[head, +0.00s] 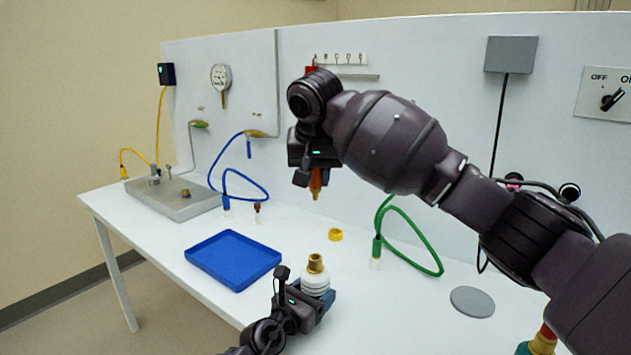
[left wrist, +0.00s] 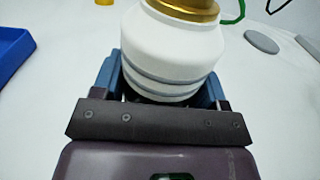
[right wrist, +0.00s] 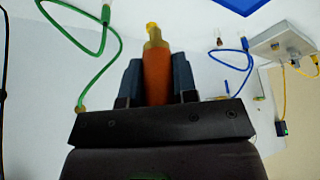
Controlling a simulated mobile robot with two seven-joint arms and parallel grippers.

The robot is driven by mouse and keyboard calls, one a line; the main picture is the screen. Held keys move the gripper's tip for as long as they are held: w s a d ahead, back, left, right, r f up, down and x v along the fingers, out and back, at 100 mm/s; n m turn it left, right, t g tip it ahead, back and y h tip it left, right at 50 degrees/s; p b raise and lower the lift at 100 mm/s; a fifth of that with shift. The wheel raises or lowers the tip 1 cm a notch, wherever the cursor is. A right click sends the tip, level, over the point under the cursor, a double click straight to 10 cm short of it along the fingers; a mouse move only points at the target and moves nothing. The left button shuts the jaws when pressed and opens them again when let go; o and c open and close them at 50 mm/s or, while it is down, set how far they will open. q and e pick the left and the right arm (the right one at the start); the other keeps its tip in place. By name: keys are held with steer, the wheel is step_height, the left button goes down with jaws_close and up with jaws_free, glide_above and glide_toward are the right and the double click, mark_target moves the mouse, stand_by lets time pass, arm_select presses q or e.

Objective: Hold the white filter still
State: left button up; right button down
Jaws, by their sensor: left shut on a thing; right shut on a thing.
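The white filter (head: 316,284) is a ribbed white body with a brass top, upright at the front of the table. My left gripper (head: 318,298) is shut around its lower part. In the left wrist view the filter (left wrist: 178,50) sits between the two blue fingers (left wrist: 165,85). My right gripper (head: 314,178) is raised above the table, behind the filter. It is shut on an orange piece with a brass tip (head: 315,184), which points down in the head view. The orange piece (right wrist: 157,72) also shows between the fingers in the right wrist view.
A blue tray (head: 233,284) lies left of the filter. A green hose (head: 415,270) and a grey disc (head: 472,302) are to the right. Blue hoses (head: 240,197) and a grey metal box (head: 185,207) are at the back left.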

arm_select(q)
steer(key=o, duration=1.1)
